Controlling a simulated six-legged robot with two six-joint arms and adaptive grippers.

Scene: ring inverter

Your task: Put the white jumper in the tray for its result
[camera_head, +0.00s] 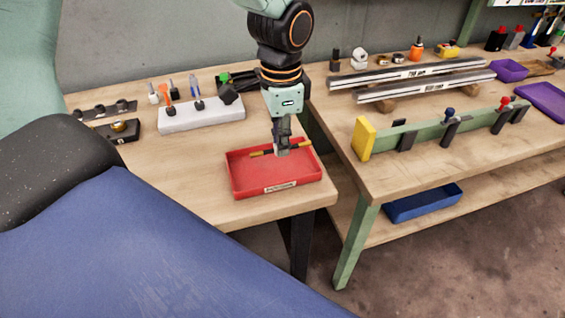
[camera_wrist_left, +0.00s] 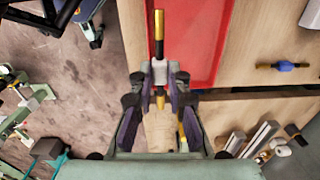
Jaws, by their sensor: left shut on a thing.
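The white jumper (camera_wrist_left: 159,72) is a short bar with a pale middle and black and yellow ends. My left gripper (camera_wrist_left: 158,78) is shut on its middle. In the head view my left gripper (camera_head: 282,150) points down over the red tray (camera_head: 255,175), and the jumper's yellow-and-black ends (camera_head: 262,153) show on both sides of the fingers. I cannot tell whether the jumper touches the tray floor. The tray has a white label on its front wall, too small to read. In the wrist view part of the red tray (camera_wrist_left: 205,35) shows beside the jumper. My right gripper is not in view.
A white block (camera_head: 200,114) with several tools in it stands behind the tray, left of my arm. A small dark holder (camera_head: 118,131) is at the far left. The right bench, across a gap, holds a green beam (camera_head: 440,130) and purple trays (camera_head: 509,70).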

